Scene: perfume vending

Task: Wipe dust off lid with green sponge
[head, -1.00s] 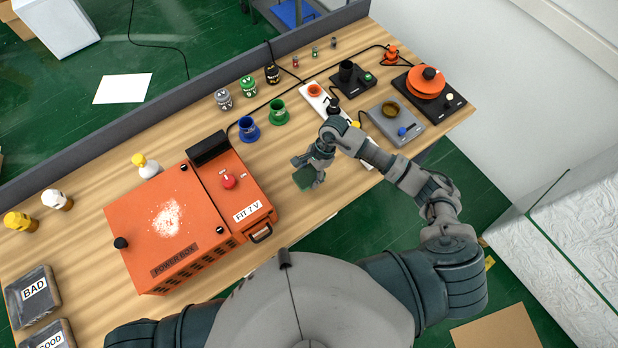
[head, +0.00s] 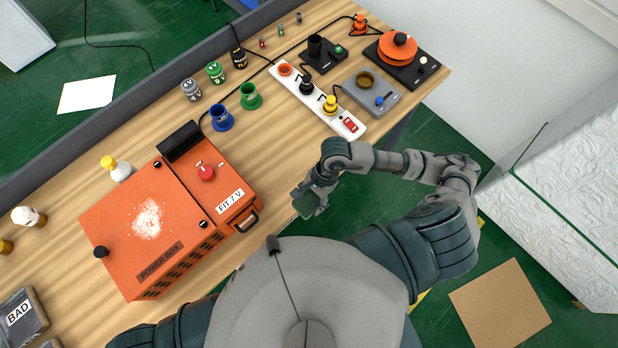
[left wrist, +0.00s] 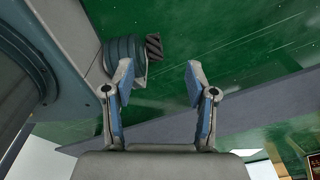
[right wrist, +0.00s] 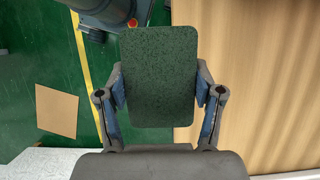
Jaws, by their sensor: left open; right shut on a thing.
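An orange power box (head: 185,235) stands on the wooden table. White dust (head: 147,219) lies in a patch on its orange lid (head: 120,225). My right gripper (head: 312,198) is shut on the green sponge (head: 304,206), at the table's front edge to the right of the box and apart from it. In the right wrist view the sponge (right wrist: 159,77) is a dark green speckled block between the fingers (right wrist: 160,92). My left gripper (left wrist: 157,85) shows in the left wrist view, open and empty, with green floor beyond. It is hidden in the head view.
A power strip (head: 318,101) lies to the right. BAD-labelled tray (head: 22,318) is at the left. Table between box and strip is clear.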

